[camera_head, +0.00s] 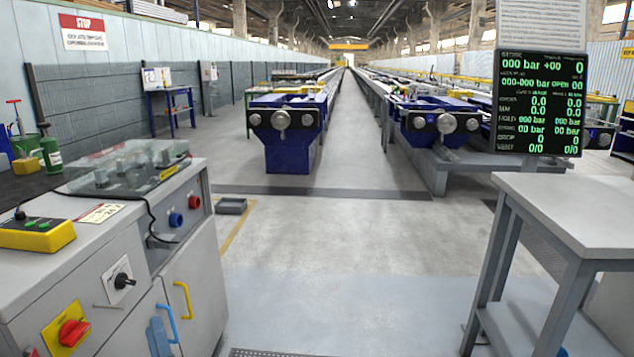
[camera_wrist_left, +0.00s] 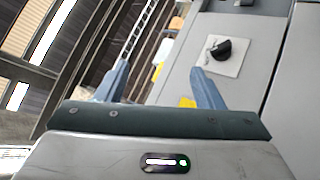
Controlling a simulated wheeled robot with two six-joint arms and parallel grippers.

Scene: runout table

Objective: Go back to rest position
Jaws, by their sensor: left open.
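My left gripper (camera_head: 160,335) shows only in part at the bottom left of the head view, as blue parts in front of the grey control cabinet (camera_head: 130,325). In the left wrist view its two blue fingers (camera_wrist_left: 158,68) stand wide apart with nothing between them. A black rotary knob on a white plate (camera_wrist_left: 222,48) is beyond the right finger in that view, apart from it. My right gripper is not seen in the head view.
The control cabinet has a red knob on a yellow plate (camera_head: 70,332), a black switch (camera_head: 122,280) and a yellow handle (camera_head: 183,300). A yellow button box (camera_head: 38,235) lies on top. A grey table (camera_head: 570,210) stands right. The floor between (camera_head: 330,270) is clear.

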